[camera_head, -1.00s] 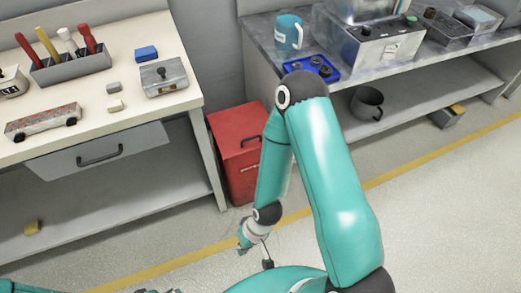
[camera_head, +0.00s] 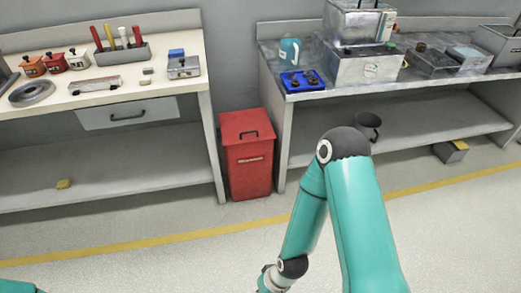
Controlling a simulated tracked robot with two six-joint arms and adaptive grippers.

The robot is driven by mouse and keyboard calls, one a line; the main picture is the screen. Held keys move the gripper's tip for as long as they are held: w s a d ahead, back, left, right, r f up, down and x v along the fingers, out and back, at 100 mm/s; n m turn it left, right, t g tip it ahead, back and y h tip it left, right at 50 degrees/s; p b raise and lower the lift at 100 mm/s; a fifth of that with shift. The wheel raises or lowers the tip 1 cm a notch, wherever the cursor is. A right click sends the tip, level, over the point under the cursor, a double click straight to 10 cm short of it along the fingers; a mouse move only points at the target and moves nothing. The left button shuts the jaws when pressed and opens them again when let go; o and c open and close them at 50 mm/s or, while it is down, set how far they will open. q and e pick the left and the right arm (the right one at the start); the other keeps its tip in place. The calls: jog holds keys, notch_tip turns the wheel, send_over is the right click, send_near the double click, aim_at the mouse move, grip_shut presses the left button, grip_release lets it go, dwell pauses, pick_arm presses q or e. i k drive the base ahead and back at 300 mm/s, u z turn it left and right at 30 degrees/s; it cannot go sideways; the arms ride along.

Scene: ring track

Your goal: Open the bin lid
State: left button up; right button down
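The red bin (camera_head: 248,172) stands on the floor in the gap between the two benches. The bin's front and lid are in clear view. My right arm, teal with dark joints, comes in at the lower right, in front of and to the right of the bin, apart from it. Its gripper is cut off at the bottom edge of the picture. Only a small teal piece of my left arm shows at the lower left corner, and its gripper is out of view.
The left bench (camera_head: 180,103) stands close beside the bin and carries a tool holder (camera_head: 122,53) and small boxes. The right bench (camera_head: 300,95) carries a blue tray (camera_head: 303,80) and a metal machine (camera_head: 362,66). The floor before the bin is clear, crossed by a yellow line (camera_head: 180,238).

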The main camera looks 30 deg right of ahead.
aim_at(252, 125)
jog(key=u, duration=0.5)
jog(key=i, duration=1.35)
jog(key=z, duration=0.5)
jog(key=i, duration=0.6)
jog(key=z, duration=0.5)
jog(key=k, duration=0.85)
jog(key=z, duration=0.2)
jog(key=i, duration=0.85)
jog(key=u, duration=0.1)
